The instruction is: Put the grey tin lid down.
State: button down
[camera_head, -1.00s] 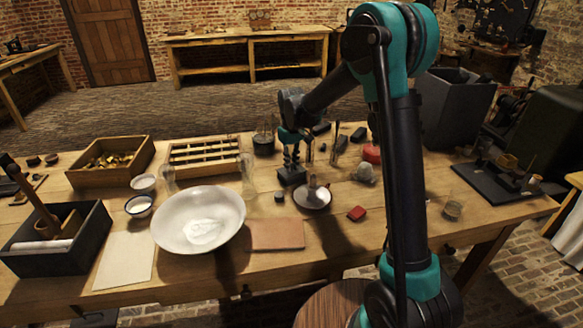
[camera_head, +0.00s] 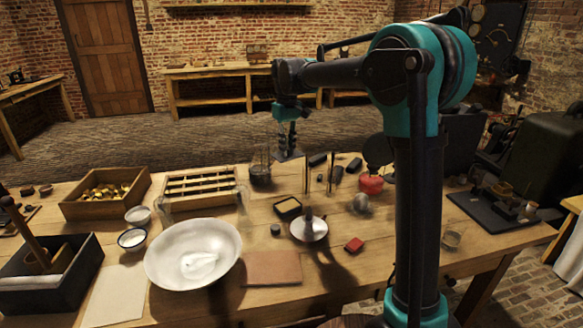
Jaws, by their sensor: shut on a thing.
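My gripper (camera_head: 287,141) is shut on the grey tin lid (camera_head: 288,156), a small dark flat piece under the fingertips. The lid is held in the air, showing near the back edge of the workbench (camera_head: 225,285). A small square tin (camera_head: 288,208) stands open on the bench below it, with pale yellowish contents. The lid is clear of the tin. The finger contact is too small to see in detail.
A white dish (camera_head: 310,229) with an upright piece stands right of the tin, and a dark wire-topped jar (camera_head: 260,170) behind it.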

jog(key=w+m, duration=0.2)
jog(key=w, duration=1.3)
jog(key=m, duration=0.2)
send_over(299, 177)
notch_tip(299, 177, down, 3)
jog(key=f, duration=1.9)
jog(key=shift+w+f, duration=0.2)
jog(key=shift+f, duration=0.1)
jog(key=shift+f, duration=0.1)
jog(key=c, duration=1.5)
grip_release()
jog(key=shift+c, duration=0.2)
notch_tip(299, 177, up, 12)
